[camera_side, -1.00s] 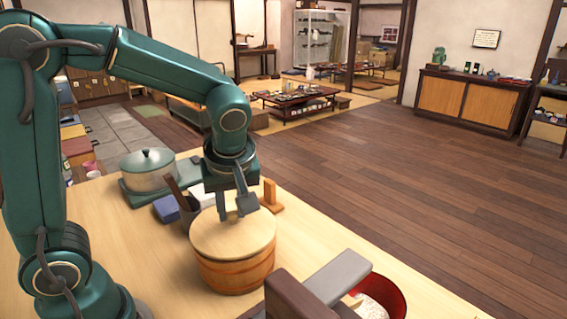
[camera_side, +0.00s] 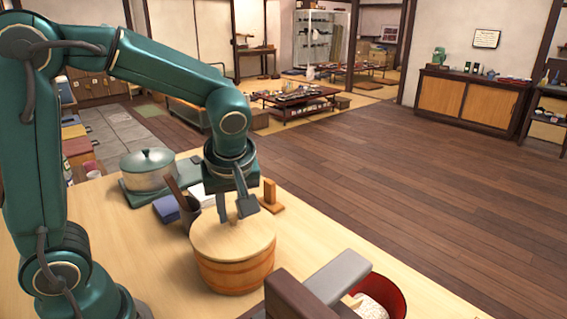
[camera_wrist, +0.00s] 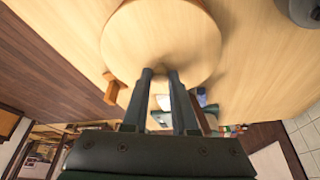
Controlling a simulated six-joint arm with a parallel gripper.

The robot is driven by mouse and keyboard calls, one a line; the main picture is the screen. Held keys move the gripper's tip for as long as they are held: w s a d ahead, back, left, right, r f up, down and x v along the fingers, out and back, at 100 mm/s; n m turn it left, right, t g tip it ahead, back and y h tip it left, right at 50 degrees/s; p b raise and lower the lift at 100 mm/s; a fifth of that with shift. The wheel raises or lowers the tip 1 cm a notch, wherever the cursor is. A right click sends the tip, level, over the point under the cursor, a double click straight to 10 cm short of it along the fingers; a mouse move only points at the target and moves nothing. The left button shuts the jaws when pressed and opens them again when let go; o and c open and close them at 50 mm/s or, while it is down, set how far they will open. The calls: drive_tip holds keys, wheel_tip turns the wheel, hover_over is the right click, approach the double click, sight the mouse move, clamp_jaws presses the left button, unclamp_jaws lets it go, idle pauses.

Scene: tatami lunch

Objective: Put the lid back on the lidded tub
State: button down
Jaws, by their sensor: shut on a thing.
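The lidded tub (camera_side: 236,276) is a round wooden tub on the pale table in the side view. Its lid (camera_side: 222,240) is a flat pale wooden disc that lies over the tub's mouth and looks about level; I cannot tell if it is fully seated. My gripper (camera_side: 236,213) points down at the middle of the lid, shut on the lid's grip, which the fingers mostly hide. In the wrist view the lid (camera_wrist: 165,30) fills the top middle, with the fingertips of my gripper (camera_wrist: 160,74) at it.
A lidded pot (camera_side: 147,172) stands behind on the left. A dark cup with utensils (camera_side: 188,214) and a blue box (camera_side: 167,208) are close behind the tub. A small wooden stand (camera_side: 271,198) is right of my gripper. A red bowl (camera_side: 393,290) is at front right.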

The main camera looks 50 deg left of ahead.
idle(0.3)
drive_tip(key=c, duration=0.6)
unclamp_jaws()
drive_tip(key=o, duration=0.5)
drive_tip(key=shift+c, duration=0.2)
drive_tip(key=shift+r, duration=3.5)
